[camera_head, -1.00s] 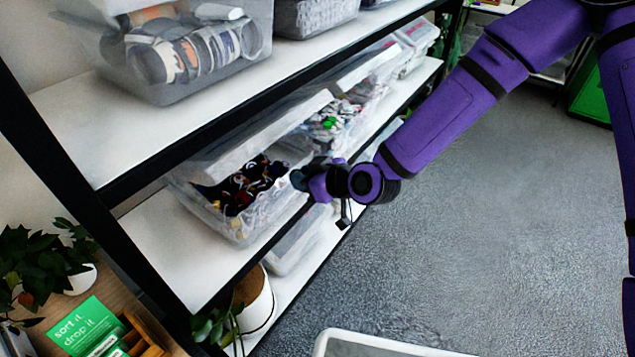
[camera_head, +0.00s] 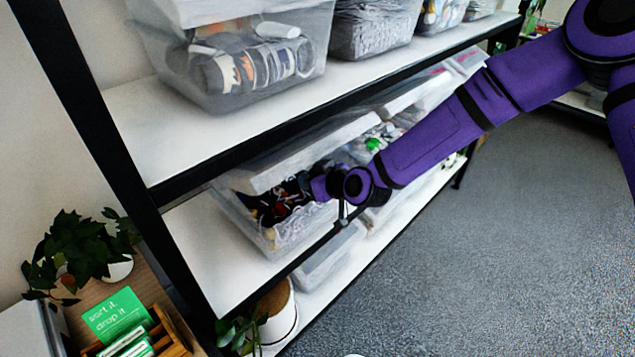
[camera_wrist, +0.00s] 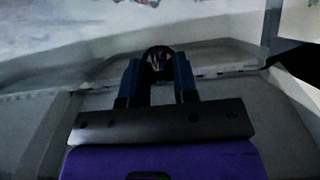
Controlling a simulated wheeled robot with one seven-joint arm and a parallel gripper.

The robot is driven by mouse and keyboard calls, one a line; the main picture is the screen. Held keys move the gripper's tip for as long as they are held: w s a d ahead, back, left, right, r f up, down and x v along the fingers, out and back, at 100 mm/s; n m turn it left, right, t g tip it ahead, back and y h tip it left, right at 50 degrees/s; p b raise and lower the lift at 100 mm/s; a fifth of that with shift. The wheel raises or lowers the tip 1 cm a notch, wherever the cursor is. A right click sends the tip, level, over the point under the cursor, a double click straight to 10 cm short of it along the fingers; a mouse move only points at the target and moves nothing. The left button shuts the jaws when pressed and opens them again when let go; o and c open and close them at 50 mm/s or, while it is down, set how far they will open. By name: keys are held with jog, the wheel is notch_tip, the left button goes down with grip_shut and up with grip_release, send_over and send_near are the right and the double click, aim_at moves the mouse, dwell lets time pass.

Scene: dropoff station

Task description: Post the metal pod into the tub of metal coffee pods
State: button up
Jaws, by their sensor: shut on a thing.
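My gripper (camera_wrist: 158,82) is shut on a small dark round thing (camera_wrist: 160,57), likely the metal pod, held between the fingertips. Its face and metal finish are too dark to make out. In the head view my gripper (camera_head: 312,186) is at the right side of the opening of a clear tub (camera_head: 290,238) on the middle shelf, under its raised lid (camera_head: 300,155). That tub holds dark, mixed items. A second tub behind my arm shows small silvery and green bits (camera_head: 378,140). I cannot tell which tub holds the metal coffee pods.
The white upper shelf (camera_head: 240,115) with tubs of cans and grey items runs above my gripper. A black shelf edge (camera_head: 285,272) runs in front of the tub. Potted plants and a green sign (camera_head: 117,313) stand lower left. The grey floor at right is clear.

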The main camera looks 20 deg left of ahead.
jog(key=shift+w+a, duration=0.1)
jog(key=shift+a, duration=0.05)
jog(key=o, duration=1)
jog(key=v, duration=1)
jog(key=shift+d+r, duration=0.1)
jog(key=shift+d, duration=0.25)
